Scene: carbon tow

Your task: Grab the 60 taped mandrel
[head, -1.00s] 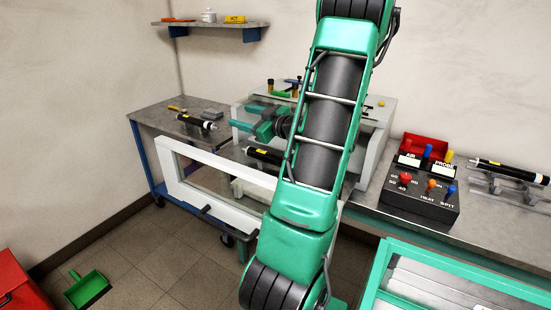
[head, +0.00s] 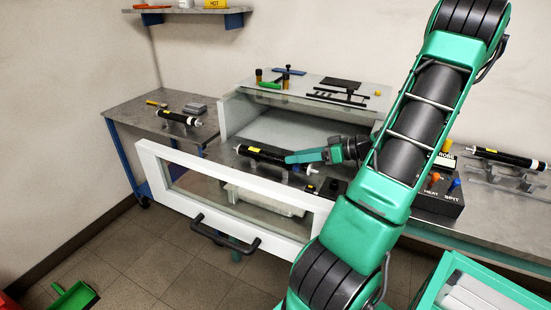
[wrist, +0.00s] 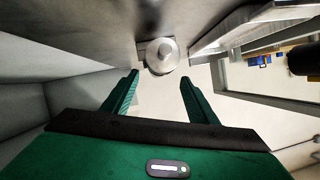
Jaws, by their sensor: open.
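Black mandrels with yellow labels show in the head view: one (head: 262,154) inside the open-fronted white cabinet, one (head: 180,117) on the left table, one (head: 505,158) on the right bench. I cannot read which is the 60. My green gripper (head: 290,158) is at the right end of the cabinet mandrel, fingers pointing left; the head view does not show whether they touch. In the wrist view the gripper (wrist: 160,82) is open, with a round pale metal end (wrist: 162,55) just beyond and between the fingertips. Nothing is held.
The cabinet's white framed glass door (head: 160,165) hangs open in front, with a dark handle (head: 222,236). The cabinet's roof (head: 320,84) carries small tools. A control box (head: 440,200) stands right of the cabinet, partly behind my arm. Open floor lies at the left.

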